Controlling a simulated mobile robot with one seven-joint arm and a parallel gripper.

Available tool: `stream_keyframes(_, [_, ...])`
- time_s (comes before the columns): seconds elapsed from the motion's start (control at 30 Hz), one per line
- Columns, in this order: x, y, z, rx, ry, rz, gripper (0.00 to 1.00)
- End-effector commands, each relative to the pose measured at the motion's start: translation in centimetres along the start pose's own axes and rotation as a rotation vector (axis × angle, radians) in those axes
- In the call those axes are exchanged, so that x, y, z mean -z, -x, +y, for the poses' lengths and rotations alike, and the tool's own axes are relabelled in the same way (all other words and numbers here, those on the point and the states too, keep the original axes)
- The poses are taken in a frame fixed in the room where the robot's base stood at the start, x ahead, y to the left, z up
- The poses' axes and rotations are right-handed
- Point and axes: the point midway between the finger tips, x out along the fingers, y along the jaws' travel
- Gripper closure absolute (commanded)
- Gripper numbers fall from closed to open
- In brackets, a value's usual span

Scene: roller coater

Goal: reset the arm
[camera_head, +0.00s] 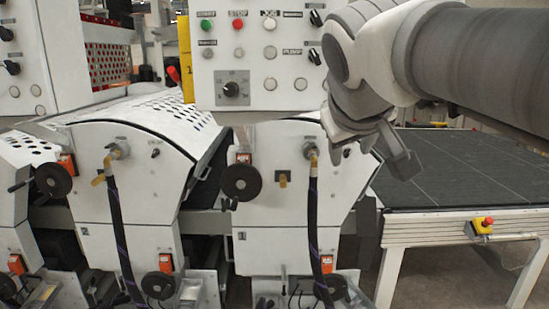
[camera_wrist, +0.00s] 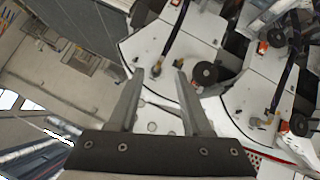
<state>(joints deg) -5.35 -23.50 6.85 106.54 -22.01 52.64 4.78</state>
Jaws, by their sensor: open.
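My arm comes in from the upper right in the head view. My gripper (camera_head: 378,152) hangs in front of the right part of the white roller coater (camera_head: 270,205), pointing down and to the right. In the wrist view my gripper (camera_wrist: 158,88) has its two fingers spread apart with nothing between them. The machine's white housings and black hand wheels lie beyond the fingers there. I cannot tell exactly how far the fingertips are from the machine.
A control panel (camera_head: 258,55) with buttons stands behind the housings. Black hand wheels (camera_head: 241,182) and hoses (camera_head: 313,225) stick out in front. A dark conveyor table (camera_head: 465,170) with a red emergency button (camera_head: 488,221) is at the right. Grey floor (camera_wrist: 65,75) shows at the left of the wrist view.

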Motion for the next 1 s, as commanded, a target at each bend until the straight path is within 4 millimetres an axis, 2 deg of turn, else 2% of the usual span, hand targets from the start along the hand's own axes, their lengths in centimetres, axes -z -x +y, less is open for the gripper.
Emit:
stream_keyframes(0.03, [-3.6, -0.9, -0.5, 0.020, -0.027, -0.042, 0.51])
stream_keyframes(0.2, [-13.8, -2.9, -2.9, 0.105, -0.126, -0.168, 0.51])
stream_keyframes(0.3, [-19.2, -3.7, -4.6, 0.155, -0.188, -0.231, 0.51])
stream_keyframes(0.43, [-24.2, -4.4, -6.5, 0.205, -0.251, -0.290, 0.51])
stream_keyframes(0.5, [-25.9, -4.5, -7.2, 0.223, -0.275, -0.310, 0.51])
stream_keyframes(0.63, [-27.3, -4.7, -7.9, 0.240, -0.296, -0.327, 0.51])
stream_keyframes(1.0, [-27.4, -4.7, -7.9, 0.240, -0.296, -0.328, 0.51])
